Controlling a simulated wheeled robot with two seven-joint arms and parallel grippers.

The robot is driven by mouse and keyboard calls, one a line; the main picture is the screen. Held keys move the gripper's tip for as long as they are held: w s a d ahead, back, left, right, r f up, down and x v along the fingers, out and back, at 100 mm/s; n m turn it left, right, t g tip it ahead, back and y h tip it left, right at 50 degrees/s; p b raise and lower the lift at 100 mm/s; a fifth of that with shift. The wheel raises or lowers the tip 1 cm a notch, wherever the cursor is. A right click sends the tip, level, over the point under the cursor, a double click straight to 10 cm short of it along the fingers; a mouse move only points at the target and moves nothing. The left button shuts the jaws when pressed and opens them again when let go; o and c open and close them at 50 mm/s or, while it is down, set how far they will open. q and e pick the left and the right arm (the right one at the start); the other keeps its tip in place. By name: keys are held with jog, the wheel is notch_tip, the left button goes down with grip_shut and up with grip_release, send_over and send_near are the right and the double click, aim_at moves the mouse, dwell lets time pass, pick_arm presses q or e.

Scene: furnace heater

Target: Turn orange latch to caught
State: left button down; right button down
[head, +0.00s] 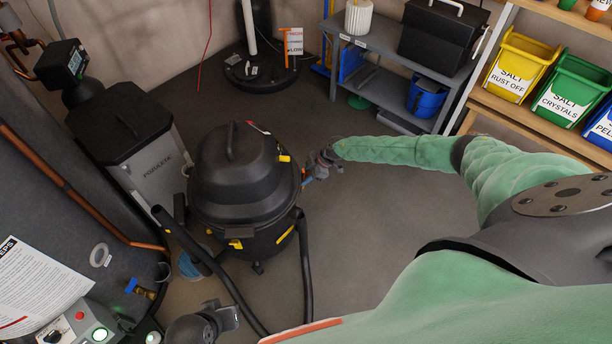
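A black shop vacuum (238,185) stands on the floor in the middle of the head view. A yellow-orange latch (235,244) shows at the front of its lid rim, and a second yellow-orange latch (285,158) shows at the rim's right side. I cannot tell whether either is caught. My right gripper (314,170), at the end of the green-sleeved arm, is close to the vacuum's right side. It is too small and cluttered to tell whether it touches or is open. My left gripper (228,317) is low in the view, in front of the vacuum, its fingers unclear.
A black hose (305,270) loops in front of the vacuum. A grey box with a black lid (145,150) stands behind left. A grey shelf (375,45) and bins (525,65) line the back right. Open floor (370,215) lies right of the vacuum.

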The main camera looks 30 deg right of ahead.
jog(key=shift+s+a, duration=0.1)
jog(key=c, duration=1.2)
grip_release()
jog(key=shift+o, duration=0.2)
jog(key=v, duration=0.7)
jog(key=shift+d+r, duration=0.2)
jog(key=shift+r, duration=0.1)
